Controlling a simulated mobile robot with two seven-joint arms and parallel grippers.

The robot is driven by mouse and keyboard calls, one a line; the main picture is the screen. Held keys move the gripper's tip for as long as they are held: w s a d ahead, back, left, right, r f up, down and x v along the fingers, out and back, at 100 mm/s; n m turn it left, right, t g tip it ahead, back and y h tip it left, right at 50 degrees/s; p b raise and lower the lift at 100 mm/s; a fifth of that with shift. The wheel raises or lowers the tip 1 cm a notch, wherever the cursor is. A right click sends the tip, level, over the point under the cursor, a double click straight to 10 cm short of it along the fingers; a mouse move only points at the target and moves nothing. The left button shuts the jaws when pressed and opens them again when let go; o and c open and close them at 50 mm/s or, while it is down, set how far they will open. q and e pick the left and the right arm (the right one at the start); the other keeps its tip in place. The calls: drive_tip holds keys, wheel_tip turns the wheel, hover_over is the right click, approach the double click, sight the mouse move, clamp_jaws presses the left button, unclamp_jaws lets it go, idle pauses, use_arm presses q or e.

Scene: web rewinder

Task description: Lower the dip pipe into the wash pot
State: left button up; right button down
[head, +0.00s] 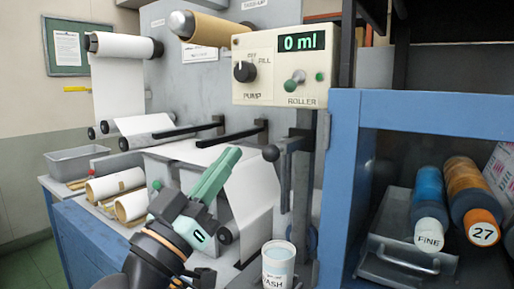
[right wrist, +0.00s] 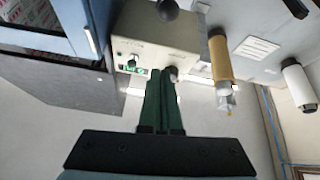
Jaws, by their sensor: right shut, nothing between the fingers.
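The wash pot (head: 277,266) is a white cup marked WASH with pale liquid showing at its top, at the bottom middle of the head view. A lever with a black ball knob (head: 270,153) stands above it, below the pump box. A slim grey upright (head: 284,195) hangs under the lever and may be the dip pipe; I cannot tell where its lower end is. My right gripper (head: 232,157) has green fingers, shut and empty, left of the knob and apart from it. The shut fingers also show in the right wrist view (right wrist: 168,75). My left gripper is out of view.
The pump box (head: 280,65) reads 0 ml. Paper rolls (head: 115,185) and a grey tray (head: 78,160) lie at left. A blue cabinet (head: 341,190) at right holds a metal tray with a handle and rollers marked FINE (head: 428,205) and 27 (head: 470,195).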

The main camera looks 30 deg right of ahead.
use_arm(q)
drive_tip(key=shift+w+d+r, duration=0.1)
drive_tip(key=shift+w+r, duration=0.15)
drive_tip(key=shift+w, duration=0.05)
use_arm(e)
drive_tip(key=shift+w, duration=0.1)
drive_tip(key=p+x, duration=0.8)
drive_tip(key=x, duration=0.2)
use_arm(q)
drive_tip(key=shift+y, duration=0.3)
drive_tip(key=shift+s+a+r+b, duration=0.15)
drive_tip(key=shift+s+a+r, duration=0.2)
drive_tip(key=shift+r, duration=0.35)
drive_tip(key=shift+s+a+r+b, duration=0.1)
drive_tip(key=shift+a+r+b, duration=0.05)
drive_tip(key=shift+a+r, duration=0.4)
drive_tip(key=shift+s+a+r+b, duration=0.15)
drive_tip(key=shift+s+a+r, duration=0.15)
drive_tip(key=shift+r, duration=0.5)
use_arm(e)
drive_tip(key=shift+d+f, duration=0.25)
drive_tip(key=shift+f, duration=0.85)
drive_tip(key=shift+d+f, duration=0.2)
drive_tip(key=shift+f, duration=0.95)
